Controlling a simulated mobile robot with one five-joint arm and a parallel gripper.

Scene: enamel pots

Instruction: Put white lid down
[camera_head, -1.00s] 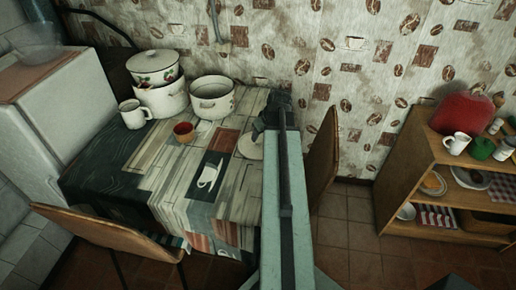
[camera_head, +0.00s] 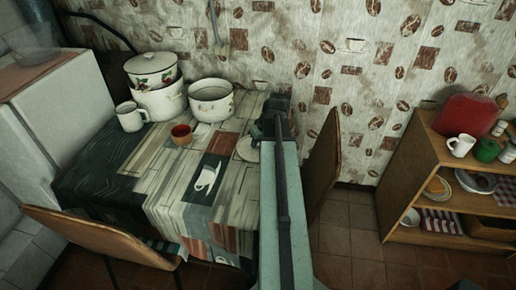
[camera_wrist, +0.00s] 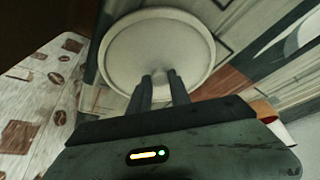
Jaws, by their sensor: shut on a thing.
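The round white lid (camera_head: 246,149) is at the right part of the table, partly hidden behind my arm. In the wrist view the lid (camera_wrist: 157,38) fills the upper middle, its pale disc with a rim facing the camera. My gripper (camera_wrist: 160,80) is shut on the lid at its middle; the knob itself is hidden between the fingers. In the head view my gripper (camera_head: 258,131) is just above the lid. The lid is at or close above the tabletop; I cannot tell whether it touches.
A chair (camera_head: 322,165) stands to the right. A wooden shelf (camera_head: 405,175) is at far right.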

